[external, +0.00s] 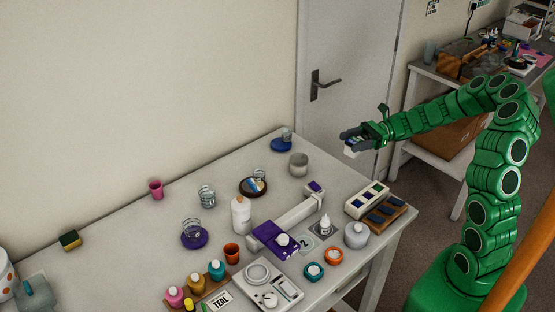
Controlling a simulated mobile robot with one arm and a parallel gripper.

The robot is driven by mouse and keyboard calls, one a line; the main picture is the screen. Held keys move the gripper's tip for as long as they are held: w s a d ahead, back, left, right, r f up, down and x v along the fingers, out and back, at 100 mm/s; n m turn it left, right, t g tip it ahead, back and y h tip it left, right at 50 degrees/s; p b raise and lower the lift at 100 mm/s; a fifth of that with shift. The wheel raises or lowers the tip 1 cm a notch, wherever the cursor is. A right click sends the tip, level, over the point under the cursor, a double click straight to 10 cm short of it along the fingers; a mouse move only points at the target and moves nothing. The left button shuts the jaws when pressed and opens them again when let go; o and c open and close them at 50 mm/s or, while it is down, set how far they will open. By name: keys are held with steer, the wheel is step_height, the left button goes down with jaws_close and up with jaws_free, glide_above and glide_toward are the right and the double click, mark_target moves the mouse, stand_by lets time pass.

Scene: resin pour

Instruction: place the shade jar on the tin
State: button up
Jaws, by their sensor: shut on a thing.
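My gripper (352,143) is raised above the far right part of the table, near the door. It is shut on a small pale jar with some blue on it (352,151), partly hidden by the fingers; this looks like the shade jar. A grey open-topped round container (299,163) stands on the table to the left of and below the gripper in the picture. A grey lidded pot (356,235) stands nearer the front right edge. I cannot tell for sure which one is the tin. The held jar is apart from both.
A box of swatches (367,200) and a wooden tray with dark pieces (386,215) lie at the right edge. The back left is mostly clear.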

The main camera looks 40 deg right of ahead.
steer(key=w+a+r+m+t, duration=0.1)
steer(key=w+a+r, duration=0.2)
steer(key=w+a, duration=0.1)
steer(key=shift+w+a+r, duration=0.2)
steer(key=shift+w+a, duration=0.2)
steer(key=shift+w, duration=0.15)
steer(key=w+f, duration=0.1)
steer(key=w, duration=0.1)
steer(key=w+f, duration=0.1)
steer(key=w, duration=0.2)
steer(key=w+a+f, duration=0.1)
steer(key=w, duration=0.2)
steer(key=shift+f, duration=0.35)
glide_above(299, 159)
steer(key=shift+w+f, duration=0.15)
steer(key=shift+f, duration=4.3)
steer(key=shift+f, duration=0.15)
steer(key=o, duration=1.1)
